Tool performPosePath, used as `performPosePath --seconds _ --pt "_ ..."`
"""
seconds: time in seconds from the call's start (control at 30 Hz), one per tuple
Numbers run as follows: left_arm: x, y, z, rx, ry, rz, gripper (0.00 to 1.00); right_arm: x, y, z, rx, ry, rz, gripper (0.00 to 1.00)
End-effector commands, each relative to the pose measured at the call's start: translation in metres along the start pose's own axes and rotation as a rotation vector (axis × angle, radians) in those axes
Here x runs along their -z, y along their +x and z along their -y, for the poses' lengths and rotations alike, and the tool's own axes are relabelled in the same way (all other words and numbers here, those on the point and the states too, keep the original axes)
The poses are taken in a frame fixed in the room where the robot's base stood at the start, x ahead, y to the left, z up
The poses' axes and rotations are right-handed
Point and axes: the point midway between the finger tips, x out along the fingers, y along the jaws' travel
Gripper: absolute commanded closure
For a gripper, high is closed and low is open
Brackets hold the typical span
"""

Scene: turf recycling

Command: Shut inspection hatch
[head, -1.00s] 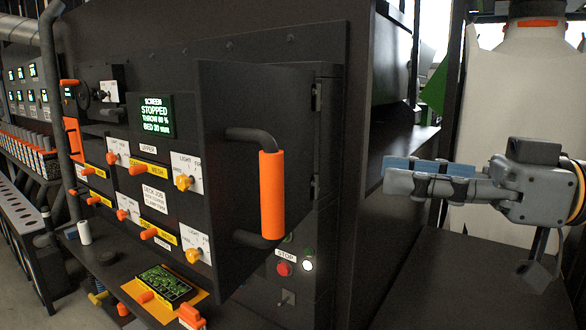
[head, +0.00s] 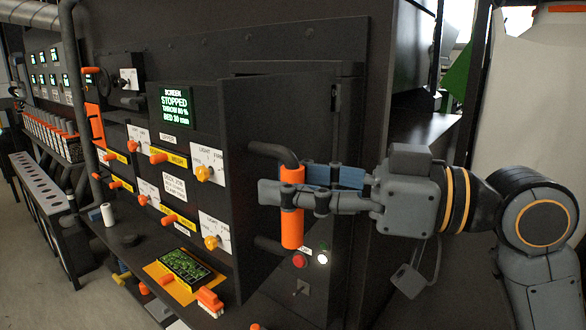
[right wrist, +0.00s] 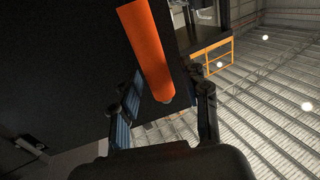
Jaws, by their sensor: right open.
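The inspection hatch (head: 258,110) is a dark panel that stands swung out from the black machine, with its handle side facing right. It carries a black bar handle with an orange grip (head: 292,232). My right gripper (head: 288,182) is open at the handle, coming in from the right. One finger crosses in front of the orange grip and the blue-padded finger shows behind it. In the right wrist view the orange grip (right wrist: 147,48) lies between the spread fingers (right wrist: 165,88). I cannot tell whether either finger touches it. My left gripper is not in view.
The machine's green-lit screen (head: 174,107) reads "STOPPED". A red stop button (head: 300,261) sits below the handle. A shelf at lower left holds a green board on an orange tray (head: 158,272) and a white cylinder (head: 108,215). A white container (head: 530,90) stands at right.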

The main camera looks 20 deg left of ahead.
Motion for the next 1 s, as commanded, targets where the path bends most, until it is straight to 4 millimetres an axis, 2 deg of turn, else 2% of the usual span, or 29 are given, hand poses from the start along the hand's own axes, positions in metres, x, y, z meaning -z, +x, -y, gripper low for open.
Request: performPosePath --seconds 0.33,0.5,0.57,1.0 --pt "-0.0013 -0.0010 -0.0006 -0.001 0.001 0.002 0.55 -0.0005 0.0037 -0.0002 -0.001 0.000 0.000 0.56" --pt "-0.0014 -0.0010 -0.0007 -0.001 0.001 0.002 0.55 -0.0005 0.0035 -0.0002 -0.001 0.000 0.000 0.91" --pt "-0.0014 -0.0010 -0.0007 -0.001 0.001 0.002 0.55 -0.0005 0.0034 -0.0001 -0.001 0.000 0.000 1.00" --pt "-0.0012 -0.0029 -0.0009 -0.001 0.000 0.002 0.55 0.0000 0.0088 -0.0024 -0.020 -0.002 0.001 1.00"
